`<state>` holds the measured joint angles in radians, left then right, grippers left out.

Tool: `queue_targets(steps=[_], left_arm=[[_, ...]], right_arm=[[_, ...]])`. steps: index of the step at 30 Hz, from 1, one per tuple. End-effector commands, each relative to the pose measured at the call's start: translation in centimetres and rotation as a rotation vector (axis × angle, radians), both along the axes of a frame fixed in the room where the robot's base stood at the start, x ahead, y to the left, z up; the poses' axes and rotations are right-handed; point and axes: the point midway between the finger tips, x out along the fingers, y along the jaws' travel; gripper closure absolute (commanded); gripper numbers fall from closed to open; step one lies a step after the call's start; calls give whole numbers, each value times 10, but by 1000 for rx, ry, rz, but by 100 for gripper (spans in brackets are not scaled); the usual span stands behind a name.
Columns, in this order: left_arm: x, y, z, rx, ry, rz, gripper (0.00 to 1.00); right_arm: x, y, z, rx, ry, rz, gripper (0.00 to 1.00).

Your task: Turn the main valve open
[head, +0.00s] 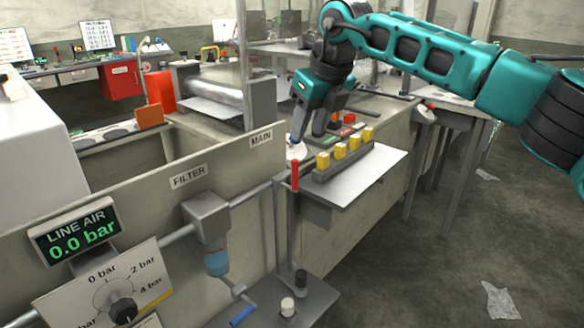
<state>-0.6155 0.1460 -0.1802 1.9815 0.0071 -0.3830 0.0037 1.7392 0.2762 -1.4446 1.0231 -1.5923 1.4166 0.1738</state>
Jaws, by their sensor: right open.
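The MAIN label (261,139) is on the pale panel. Below and right of it, the red valve lever (295,175) stands upright, crosswise to the grey air pipe (252,194). My right gripper (306,138) is open and empty, with its fingers pointing down. In the picture it is just above and slightly right of the red lever, apart from it; the depth between them is hard to judge. The LINE AIR display (73,232) reads 0.0 bar. My left gripper is not in view.
A block with several yellow pieces (340,151) lies right of the lever on a pale shelf (372,178). The filter (206,220) and pressure dial (108,290) are at lower left. A blue handle (242,316) is low down. The floor at right is mostly clear.

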Motion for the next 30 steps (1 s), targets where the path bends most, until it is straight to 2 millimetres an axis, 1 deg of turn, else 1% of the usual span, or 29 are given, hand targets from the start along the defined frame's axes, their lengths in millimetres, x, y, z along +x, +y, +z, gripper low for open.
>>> queue_targets(steps=[5,12,15,18,24,30], left_arm=[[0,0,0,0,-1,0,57],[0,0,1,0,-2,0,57],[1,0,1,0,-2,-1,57],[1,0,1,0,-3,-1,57],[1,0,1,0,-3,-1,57],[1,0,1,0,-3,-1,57]], right_arm=[[7,6,-25,0,5,1,58],[23,18,-72,2,5,3,58],[29,22,-89,3,4,2,58],[34,25,-102,4,4,3,58],[39,28,-115,4,3,4,58],[39,28,-117,4,2,3,58]])
